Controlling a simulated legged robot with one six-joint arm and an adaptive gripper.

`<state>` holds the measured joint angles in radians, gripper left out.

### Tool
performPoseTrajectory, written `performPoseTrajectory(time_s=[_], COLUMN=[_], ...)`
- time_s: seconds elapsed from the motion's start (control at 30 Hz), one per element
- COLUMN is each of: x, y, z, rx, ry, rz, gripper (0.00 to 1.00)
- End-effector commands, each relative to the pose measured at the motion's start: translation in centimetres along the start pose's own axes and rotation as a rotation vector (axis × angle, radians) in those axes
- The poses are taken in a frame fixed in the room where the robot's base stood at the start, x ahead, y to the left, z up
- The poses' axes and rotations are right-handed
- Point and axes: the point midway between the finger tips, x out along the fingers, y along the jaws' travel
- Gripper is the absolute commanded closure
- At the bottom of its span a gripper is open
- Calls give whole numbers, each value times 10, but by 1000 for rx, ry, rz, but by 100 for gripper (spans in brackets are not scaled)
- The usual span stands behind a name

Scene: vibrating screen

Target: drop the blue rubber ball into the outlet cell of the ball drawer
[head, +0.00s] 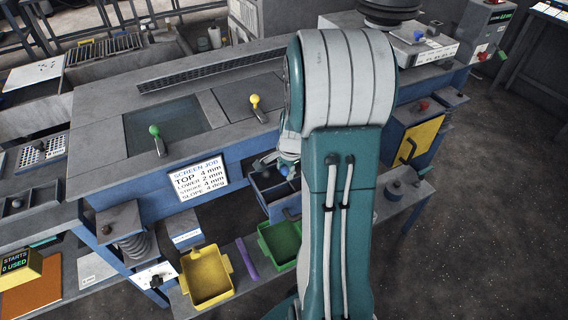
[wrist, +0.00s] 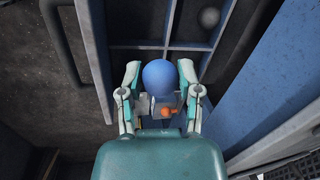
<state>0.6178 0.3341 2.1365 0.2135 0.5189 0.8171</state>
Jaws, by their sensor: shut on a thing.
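The blue rubber ball (wrist: 160,77) is held between the two fingers of my gripper (wrist: 158,82) in the wrist view. In the head view a bit of the ball (head: 284,170) shows beside my arm, over the open ball drawer (head: 284,208). The drawer (wrist: 135,46) has blue walls and dividers with dark cells. The ball hangs near a cross divider, and my gripper hides the cells under it. I cannot tell which cell is the outlet cell. A grey ball (wrist: 208,17) lies in a cell at the upper right.
A small orange knob (wrist: 167,112) shows just behind the ball. A drawer handle (wrist: 62,40) is at the left. A green tray (head: 280,241) and a yellow tray (head: 207,277) stand on the lower shelf. A yellow panel (head: 424,140) is at the right.

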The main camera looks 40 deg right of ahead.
Motion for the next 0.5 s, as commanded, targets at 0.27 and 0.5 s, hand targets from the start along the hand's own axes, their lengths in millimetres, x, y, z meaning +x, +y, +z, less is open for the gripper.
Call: performPoseTrajectory(time_s=[0.27,0.5], x=[25,28], y=[5,5], z=[3,0], rx=[-2,-3], ry=[0,0], rz=[1,-1], gripper=[83,83])
